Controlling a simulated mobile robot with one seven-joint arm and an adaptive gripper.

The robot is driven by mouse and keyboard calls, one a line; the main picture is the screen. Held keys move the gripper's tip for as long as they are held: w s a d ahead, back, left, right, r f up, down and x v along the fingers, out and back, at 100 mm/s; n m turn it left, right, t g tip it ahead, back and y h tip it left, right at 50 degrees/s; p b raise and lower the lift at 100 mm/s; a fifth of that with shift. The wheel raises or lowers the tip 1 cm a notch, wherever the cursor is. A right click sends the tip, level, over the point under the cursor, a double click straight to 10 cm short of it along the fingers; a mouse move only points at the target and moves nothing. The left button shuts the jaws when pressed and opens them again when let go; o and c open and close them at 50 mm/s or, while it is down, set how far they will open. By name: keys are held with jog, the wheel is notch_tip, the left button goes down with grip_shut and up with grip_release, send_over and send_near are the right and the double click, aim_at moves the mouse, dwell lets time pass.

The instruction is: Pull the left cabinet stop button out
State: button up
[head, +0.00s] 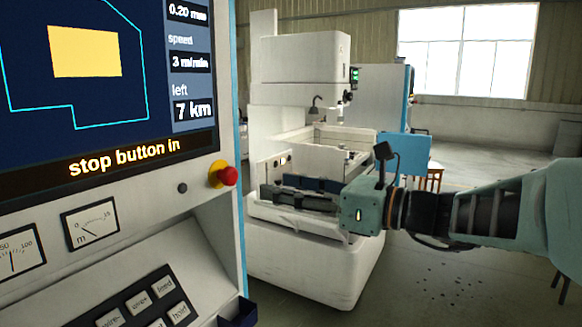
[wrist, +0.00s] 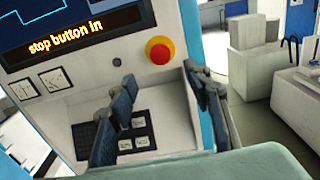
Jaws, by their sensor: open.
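The stop button (head: 228,176) is a red mushroom head on a yellow collar, on the right edge of the left cabinet (head: 150,240), just below its screen. The screen (head: 110,90) reads "stop button in". In the wrist view the red button (wrist: 160,54) is above the gap between my fingers, apart from them. My gripper (head: 265,192) is open and empty, to the right of the button in the head view, its fingers pointing left. In the wrist view its fingers (wrist: 165,100) stand apart in front of the panel.
A small black knob (head: 182,188) is left of the button. Gauges (head: 90,222) and a keypad (head: 140,305) are lower on the cabinet. A dark blue tray (head: 238,312) juts from its lower right. A white machine (head: 300,75) stands behind my arm.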

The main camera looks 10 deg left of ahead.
aim_at(233, 175)
jog(key=p+x, duration=0.1)
jog(key=x, duration=0.9)
jog(key=shift+w+a+r+p, duration=0.1)
jog(key=shift+a+p, duration=0.25)
jog(key=shift+a, duration=0.05)
grip_shut()
